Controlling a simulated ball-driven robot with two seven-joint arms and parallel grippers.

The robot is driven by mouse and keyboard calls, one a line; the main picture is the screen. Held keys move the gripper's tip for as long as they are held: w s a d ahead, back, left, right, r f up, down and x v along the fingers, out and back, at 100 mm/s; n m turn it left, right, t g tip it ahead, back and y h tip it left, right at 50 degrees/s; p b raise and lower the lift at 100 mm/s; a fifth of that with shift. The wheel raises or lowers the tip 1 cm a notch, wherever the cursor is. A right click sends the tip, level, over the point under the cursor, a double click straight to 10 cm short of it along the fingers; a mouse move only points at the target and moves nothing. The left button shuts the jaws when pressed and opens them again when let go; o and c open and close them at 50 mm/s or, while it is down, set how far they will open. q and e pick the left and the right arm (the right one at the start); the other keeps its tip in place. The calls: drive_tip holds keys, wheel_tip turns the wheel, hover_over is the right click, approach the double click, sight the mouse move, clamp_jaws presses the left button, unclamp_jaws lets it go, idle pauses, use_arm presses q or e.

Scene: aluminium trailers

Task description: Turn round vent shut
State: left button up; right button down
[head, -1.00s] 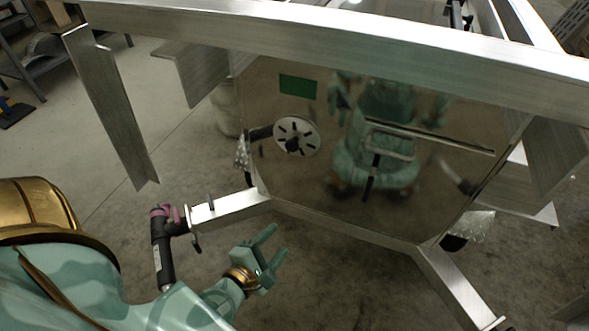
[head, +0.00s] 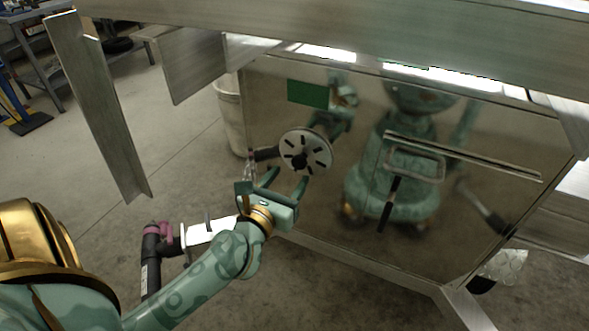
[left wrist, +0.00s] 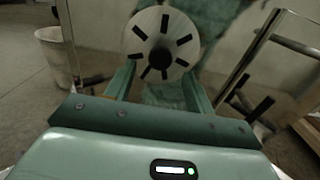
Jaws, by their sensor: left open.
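The round vent (head: 318,148) is a pale disc with dark radial slots and a black knob at its centre, on the shiny metal front panel (head: 300,205) of the trailer. In the left wrist view the vent (left wrist: 178,38) is straight ahead, with several dark slots showing. My left gripper (head: 284,180) is open and empty, just below and in front of the vent. In the left wrist view its two fingers (left wrist: 158,80) point at the disc's lower part, one to each side. I cannot tell whether they touch it. My right gripper is not in view.
A metal beam (head: 330,35) crosses above the panel, with an angled plate (head: 98,110) hanging at left. A handle (head: 412,162) sits right of the vent. A pale bin (head: 232,115) stands behind at left.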

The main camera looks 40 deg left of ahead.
sight(298, 165)
use_arm(q)
drive_tip(key=shift+x, duration=1.95)
drive_tip(key=c, duration=1)
drive_tip(key=shift+o, duration=0.2)
